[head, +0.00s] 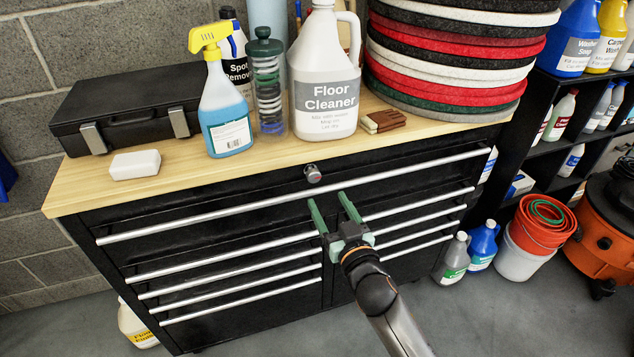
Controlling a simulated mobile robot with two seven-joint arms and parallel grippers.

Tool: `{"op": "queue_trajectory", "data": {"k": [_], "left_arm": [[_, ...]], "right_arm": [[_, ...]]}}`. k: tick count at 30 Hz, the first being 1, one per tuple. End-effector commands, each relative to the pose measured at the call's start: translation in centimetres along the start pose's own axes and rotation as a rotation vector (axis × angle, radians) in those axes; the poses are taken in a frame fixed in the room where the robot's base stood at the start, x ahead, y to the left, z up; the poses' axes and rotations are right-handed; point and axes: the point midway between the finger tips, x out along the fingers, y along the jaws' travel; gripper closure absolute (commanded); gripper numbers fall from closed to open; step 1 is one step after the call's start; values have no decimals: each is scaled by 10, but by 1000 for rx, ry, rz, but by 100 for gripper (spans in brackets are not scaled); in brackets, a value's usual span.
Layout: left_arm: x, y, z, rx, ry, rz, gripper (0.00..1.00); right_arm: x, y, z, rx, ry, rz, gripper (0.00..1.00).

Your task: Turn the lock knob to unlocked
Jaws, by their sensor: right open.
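The lock knob (313,174) is a small round grey metal knob on the upper front of a black drawer cabinet (250,192), just under the wooden top. A small reddish mark shows on its face; I cannot tell which way it is turned. My right gripper (329,203) has green fingers and is open and empty. It is below and slightly right of the knob, in front of the drawers, with its fingers pointing up toward the knob and apart from it. My left gripper is not in view.
Long silver drawer handles (220,222) run across the cabinet front. The wooden top (270,163) holds a floor cleaner jug (324,80), a spray bottle (225,105), a black case (130,110) and stacked pads (450,60). Buckets (540,230) stand on the floor at right.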

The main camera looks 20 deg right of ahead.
Motion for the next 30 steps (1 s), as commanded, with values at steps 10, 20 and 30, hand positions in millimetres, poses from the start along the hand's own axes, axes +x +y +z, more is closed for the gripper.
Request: {"op": "queue_trajectory", "data": {"k": [10, 20, 30], "left_arm": [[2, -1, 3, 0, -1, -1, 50], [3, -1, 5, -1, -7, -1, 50], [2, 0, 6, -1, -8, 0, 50]], "right_arm": [[60, 0, 0, -2, 0, 0, 30], [82, 0, 1, -1, -3, 0, 30], [82, 0, 1, -1, -3, 0, 41]]}}
